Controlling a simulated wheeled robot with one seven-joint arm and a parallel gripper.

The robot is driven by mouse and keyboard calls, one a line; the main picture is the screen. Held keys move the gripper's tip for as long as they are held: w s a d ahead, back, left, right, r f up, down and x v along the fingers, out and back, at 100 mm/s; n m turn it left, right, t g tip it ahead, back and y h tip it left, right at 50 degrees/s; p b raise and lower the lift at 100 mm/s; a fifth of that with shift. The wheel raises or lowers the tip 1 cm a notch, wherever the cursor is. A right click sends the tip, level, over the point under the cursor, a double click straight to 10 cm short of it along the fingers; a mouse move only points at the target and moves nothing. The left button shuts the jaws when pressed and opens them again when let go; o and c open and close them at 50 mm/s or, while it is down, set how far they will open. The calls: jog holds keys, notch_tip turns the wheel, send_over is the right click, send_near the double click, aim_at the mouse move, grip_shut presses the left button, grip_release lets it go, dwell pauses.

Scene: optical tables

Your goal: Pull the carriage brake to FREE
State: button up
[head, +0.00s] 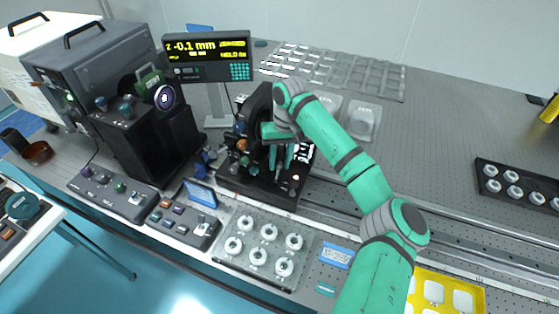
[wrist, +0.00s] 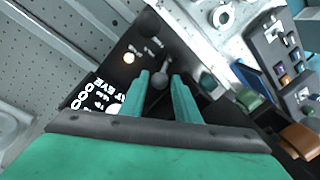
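The carriage (head: 259,186) is a black unit on the rail in the middle of the head view. Its dark top plate (wrist: 128,45) shows in the wrist view with a lit orange lamp and small lettering too small to read. A grey-knobbed lever (wrist: 160,80), which looks like the brake, stands on this plate. My gripper (head: 279,160) points down over the carriage's right part. In the wrist view my gripper's two teal fingers (wrist: 160,76) are apart, one on each side of the knob. I cannot tell whether they touch it. The lever's base is partly hidden.
A black-screened readout (head: 207,57) showing -0.1 mm stands behind the carriage. A dark optical unit (head: 150,120) is to its left. Control boxes (head: 112,190) and a tray of white ring parts (head: 262,245) lie in front. The rail (head: 470,245) runs clear to the right.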

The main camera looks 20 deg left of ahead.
aim_at(272, 195)
jog(key=shift+w+r, duration=0.1)
jog(key=shift+w, duration=0.05)
grip_shut()
jog(key=shift+d, duration=0.2)
jog(key=shift+s+a+r+t, duration=0.15)
jog(key=shift+s+t, duration=0.4)
jog(key=shift+t, duration=0.1)
jog(key=shift+s+a+r+t, duration=0.1)
jog(key=shift+s+a+t, duration=0.05)
jog(key=shift+s+t, duration=0.45)
jog(key=shift+s+r+t, duration=0.1)
jog(key=shift+s+t, duration=0.5)
jog(key=shift+t, duration=0.35)
jog(key=s+t, duration=0.1)
jog(key=t, duration=0.1)
jog(key=s+t, duration=0.1)
jog(key=t, duration=0.1)
jog(key=shift+s+f, duration=0.3)
jog(key=shift+s, duration=0.05)
jog(key=shift+s+f+t, duration=0.25)
jog(key=shift+s+t, duration=0.15)
jog(key=shift+t, duration=0.5)
jog(key=shift+s+f+t, duration=0.25)
jog(key=shift+s+t, duration=0.15)
jog(key=shift+t, duration=0.5)
jog(key=shift+f, duration=0.1)
